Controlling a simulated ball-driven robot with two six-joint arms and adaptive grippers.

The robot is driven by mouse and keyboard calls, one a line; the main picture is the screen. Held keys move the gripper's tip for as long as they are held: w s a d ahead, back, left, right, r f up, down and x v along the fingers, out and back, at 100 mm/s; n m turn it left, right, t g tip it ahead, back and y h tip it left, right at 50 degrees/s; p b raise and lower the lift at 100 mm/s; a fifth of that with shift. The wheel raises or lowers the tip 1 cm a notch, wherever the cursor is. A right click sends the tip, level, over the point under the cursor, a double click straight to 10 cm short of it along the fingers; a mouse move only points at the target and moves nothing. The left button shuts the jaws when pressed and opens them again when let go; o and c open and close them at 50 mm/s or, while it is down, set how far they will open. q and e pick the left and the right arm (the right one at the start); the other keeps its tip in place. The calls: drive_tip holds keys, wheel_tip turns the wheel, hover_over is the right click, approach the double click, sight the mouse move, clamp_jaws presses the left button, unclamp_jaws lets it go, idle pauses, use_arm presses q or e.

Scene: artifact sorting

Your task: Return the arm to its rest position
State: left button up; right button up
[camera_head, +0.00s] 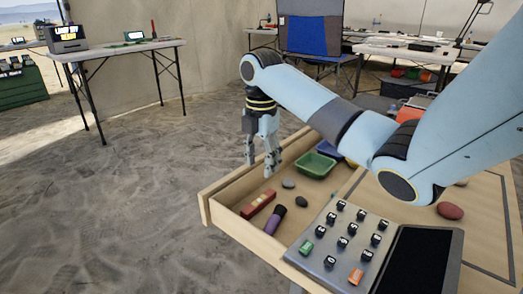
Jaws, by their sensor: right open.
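My right arm reaches in from the right, light blue with dark joints. My right gripper (262,165) points down over the far left part of an open wooden drawer (228,197). Its fingers are apart, and I see nothing between them. My left gripper is not in view.
The drawer holds a green tray (316,165), a red block (258,204), a purple cylinder (275,220) and grey stones (301,201). A keypad (340,240) with a dark screen (420,262) stands in front. A reddish stone (450,211) lies on the table. Sandy floor is clear at left.

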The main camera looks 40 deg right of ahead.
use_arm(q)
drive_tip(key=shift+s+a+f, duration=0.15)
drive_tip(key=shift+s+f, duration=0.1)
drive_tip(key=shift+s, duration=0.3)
use_arm(e)
drive_tip(key=shift+r, duration=0.45)
